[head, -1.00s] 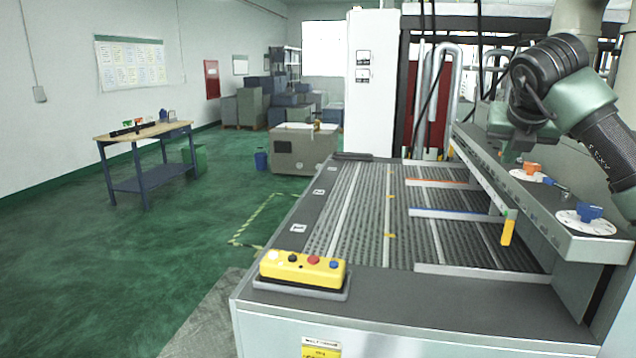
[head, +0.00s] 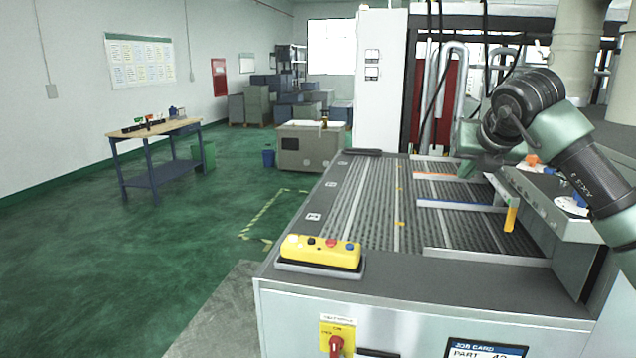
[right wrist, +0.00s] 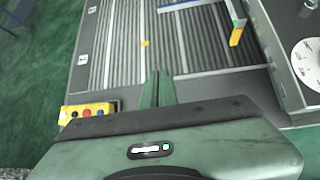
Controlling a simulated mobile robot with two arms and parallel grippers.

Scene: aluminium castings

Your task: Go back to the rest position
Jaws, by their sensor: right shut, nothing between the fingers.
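My left gripper is not in view.
A yellow button box (head: 320,252) sits on the conveyor's front left corner. A workbench (head: 155,136) stands at left. The green floor between is open.

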